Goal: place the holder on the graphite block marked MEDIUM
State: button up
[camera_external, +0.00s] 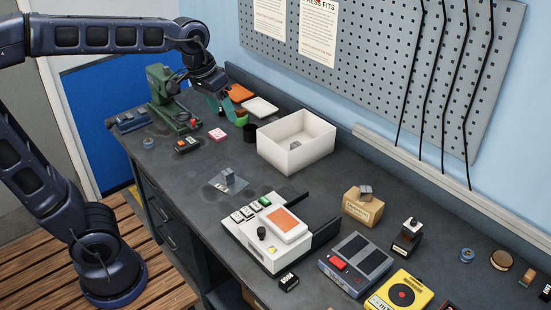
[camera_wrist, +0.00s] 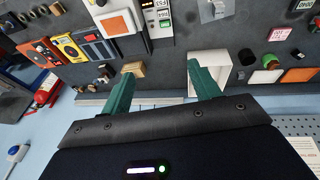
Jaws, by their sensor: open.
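My gripper (camera_external: 222,106) hangs over the far left part of the bench, near a green cup and a white tray. Its two green fingers (camera_wrist: 160,70) are apart in the wrist view, with nothing between them. A dark block (camera_external: 406,245) with a pale label and a light metal piece on top stands at the right; its marking is too small to read. A small grey metal piece (camera_external: 365,190) rests on a labelled tan block (camera_external: 362,208). Another grey piece (camera_external: 228,177) stands on a clear sheet mid-bench. I cannot tell which piece is the holder.
An open white box (camera_external: 285,160) stands at the back. A white console (camera_external: 262,252) with an orange pad, a dark grey device (camera_external: 352,270) and a yellow device (camera_external: 383,293) line the front right. A green machine (camera_external: 165,100) is at the far left. Bench around the clear sheet is free.

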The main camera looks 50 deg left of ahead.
jog(key=s+a+f, duration=0.2)
jog(key=s+f, duration=0.1)
jog(key=s, duration=0.5)
jog(key=s+a+f+t+y, duration=0.1)
jog(key=s+a+f, duration=0.1)
jog(key=s, duration=0.6)
jog(key=shift+a+f+t+y, duration=0.3)
jog(key=shift+a+f, duration=0.1)
jog(key=shift+f, duration=0.35)
